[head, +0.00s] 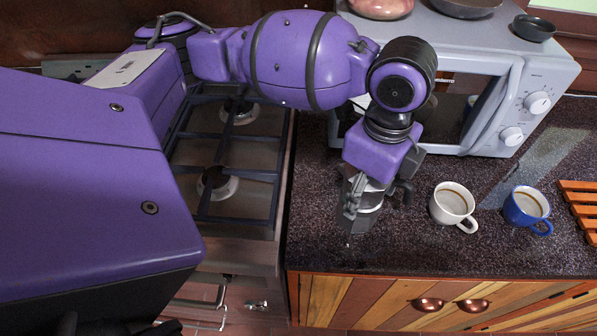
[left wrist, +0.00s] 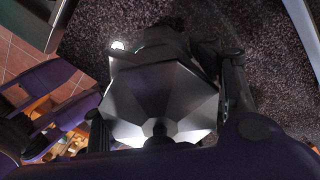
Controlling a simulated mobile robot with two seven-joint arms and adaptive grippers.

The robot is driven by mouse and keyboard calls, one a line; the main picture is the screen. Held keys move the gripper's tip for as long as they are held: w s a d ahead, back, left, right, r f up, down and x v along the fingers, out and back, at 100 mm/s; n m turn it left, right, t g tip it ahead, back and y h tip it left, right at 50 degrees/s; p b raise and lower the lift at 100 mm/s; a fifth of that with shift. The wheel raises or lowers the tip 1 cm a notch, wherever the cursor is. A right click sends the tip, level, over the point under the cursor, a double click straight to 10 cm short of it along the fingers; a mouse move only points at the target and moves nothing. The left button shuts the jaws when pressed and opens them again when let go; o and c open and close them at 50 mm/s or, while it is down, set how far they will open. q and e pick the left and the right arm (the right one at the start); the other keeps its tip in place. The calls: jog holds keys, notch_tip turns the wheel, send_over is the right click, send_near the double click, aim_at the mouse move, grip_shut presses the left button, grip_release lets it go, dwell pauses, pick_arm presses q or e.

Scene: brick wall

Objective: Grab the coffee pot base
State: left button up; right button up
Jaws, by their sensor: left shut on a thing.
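The coffee pot base (head: 369,200) is a faceted silver metal body on the dark speckled counter, left of the two cups. In the left wrist view the pot (left wrist: 165,98) shows from close above, with shiny facets and a dark knob at the near edge. My left gripper (head: 366,207) points down over the pot, its fingers on either side, shut on it. The gripper hides much of the pot in the head view. I cannot tell whether the pot touches the counter. My right gripper is not in view.
A white cup (head: 452,203) and a blue cup (head: 525,205) of coffee stand to the right. A microwave (head: 480,75) is behind, with bowls on top. A gas stove (head: 235,150) is left. A wooden rack (head: 582,205) lies far right. The counter's front edge is close.

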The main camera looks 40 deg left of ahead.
pick_arm(q)
jog(key=c, duration=0.5)
jog(key=shift+w, duration=0.1)
jog(key=shift+c, duration=0.3)
jog(key=shift+r, duration=0.2)
